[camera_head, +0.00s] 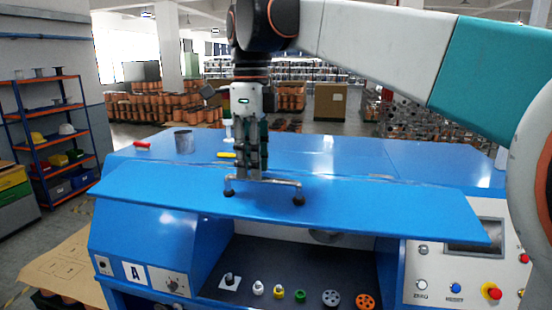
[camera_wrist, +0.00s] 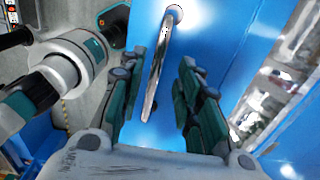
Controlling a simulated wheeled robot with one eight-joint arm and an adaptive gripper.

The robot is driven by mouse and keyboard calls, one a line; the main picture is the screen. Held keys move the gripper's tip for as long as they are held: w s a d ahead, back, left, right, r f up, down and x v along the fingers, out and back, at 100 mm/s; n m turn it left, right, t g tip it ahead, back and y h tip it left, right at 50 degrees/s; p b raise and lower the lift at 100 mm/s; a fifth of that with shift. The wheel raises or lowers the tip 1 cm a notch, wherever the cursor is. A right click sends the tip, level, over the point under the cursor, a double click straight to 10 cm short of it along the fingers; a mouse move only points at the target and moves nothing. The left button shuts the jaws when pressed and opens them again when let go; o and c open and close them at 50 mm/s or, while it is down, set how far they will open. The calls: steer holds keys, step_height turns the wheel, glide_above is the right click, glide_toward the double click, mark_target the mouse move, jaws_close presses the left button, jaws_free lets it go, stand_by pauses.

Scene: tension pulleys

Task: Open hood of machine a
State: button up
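Machine A's blue hood (camera_head: 350,207) is a long flat panel, lifted at its front edge so the bay below shows. A metal bar handle (camera_head: 284,181) on two dark feet stands on top of it. My gripper (camera_head: 252,172) points down at the left part of the handle. In the wrist view, my gripper (camera_wrist: 155,90) is open, its fingers spread with the handle (camera_wrist: 158,68) between them and gaps visible. I cannot tell whether a finger touches the bar.
The bay under the hood holds several small parts, including a yellow one (camera_head: 278,292) and an orange wheel (camera_head: 365,301). A control panel (camera_head: 465,275) with buttons is at right. A grey cup (camera_head: 184,141) and a red-handled tool (camera_head: 142,145) sit on the machine top.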

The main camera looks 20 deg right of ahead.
steer(key=shift+s+f, duration=0.45)
steer(key=shift+f, duration=0.1)
steer(key=shift+w+f, duration=0.1)
steer(key=shift+f, duration=0.05)
steer(key=shift+c, duration=0.2)
jaws_close()
steer(key=s+a+f+t+h+b, duration=0.1)
steer(key=f+b, duration=0.3)
steer(key=f, duration=0.4)
steer(key=s+a+f+t+h+b, duration=0.1)
steer(key=f+b, duration=0.3)
steer(key=f, duration=0.5)
steer(key=shift+s+a+t+b, duration=0.3)
steer(key=shift+s+a+t, duration=0.1)
steer(key=shift+s, duration=0.4)
